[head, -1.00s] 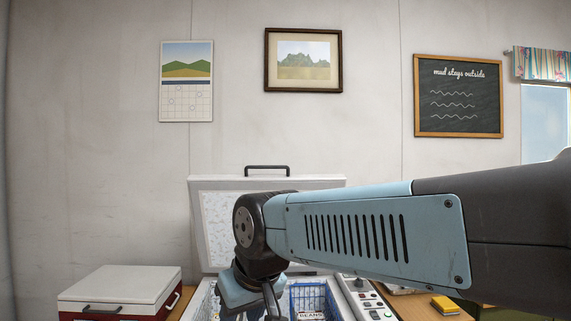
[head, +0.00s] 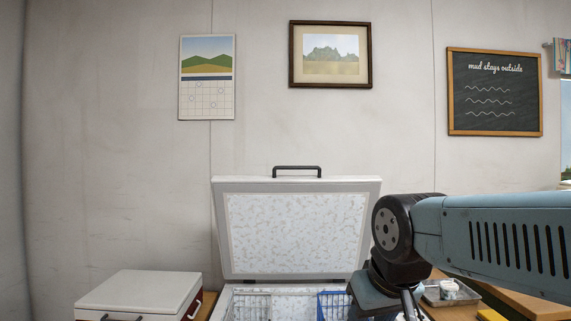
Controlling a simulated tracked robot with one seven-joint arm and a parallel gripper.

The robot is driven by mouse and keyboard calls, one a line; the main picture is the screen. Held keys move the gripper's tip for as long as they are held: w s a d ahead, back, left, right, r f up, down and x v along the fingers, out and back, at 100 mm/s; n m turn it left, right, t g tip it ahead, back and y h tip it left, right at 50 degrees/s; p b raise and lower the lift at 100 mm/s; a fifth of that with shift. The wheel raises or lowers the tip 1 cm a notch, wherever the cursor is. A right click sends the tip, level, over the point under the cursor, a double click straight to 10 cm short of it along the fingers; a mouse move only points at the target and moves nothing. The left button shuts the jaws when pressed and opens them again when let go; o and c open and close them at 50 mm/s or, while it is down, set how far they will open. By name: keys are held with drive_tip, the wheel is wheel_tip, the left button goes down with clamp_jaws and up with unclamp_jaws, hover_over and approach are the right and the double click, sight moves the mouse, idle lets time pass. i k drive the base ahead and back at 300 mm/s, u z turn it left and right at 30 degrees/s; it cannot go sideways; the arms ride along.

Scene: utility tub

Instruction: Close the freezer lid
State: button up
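The freezer lid (head: 296,232) stands raised and tilted slightly back against the wall, its frosty inner face toward me. Its dark handle (head: 297,168) is on the top edge. Below it is the open freezer (head: 240,289), with wire baskets (head: 333,304) inside; only its back part shows. My gripper (head: 408,305) points down to the right of the lid, near the freezer's right side. Its fingers are partly hidden and cut off by the bottom edge, so I cannot tell if it is open.
A white-lidded cooler (head: 142,290) stands left of the freezer. A grey tray (head: 450,292) with small items and a yellow object (head: 490,315) lie to the right. The wall behind holds a calendar, a picture and a chalkboard (head: 495,92).

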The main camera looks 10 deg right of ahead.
sight(274, 227)
drive_tip(key=z, duration=0.1)
drive_tip(key=i, duration=1)
drive_tip(key=u, duration=0.15)
drive_tip(key=k, duration=0.8)
drive_tip(key=z, duration=0.2)
drive_tip(key=i, duration=0.8)
drive_tip(key=u, duration=0.15)
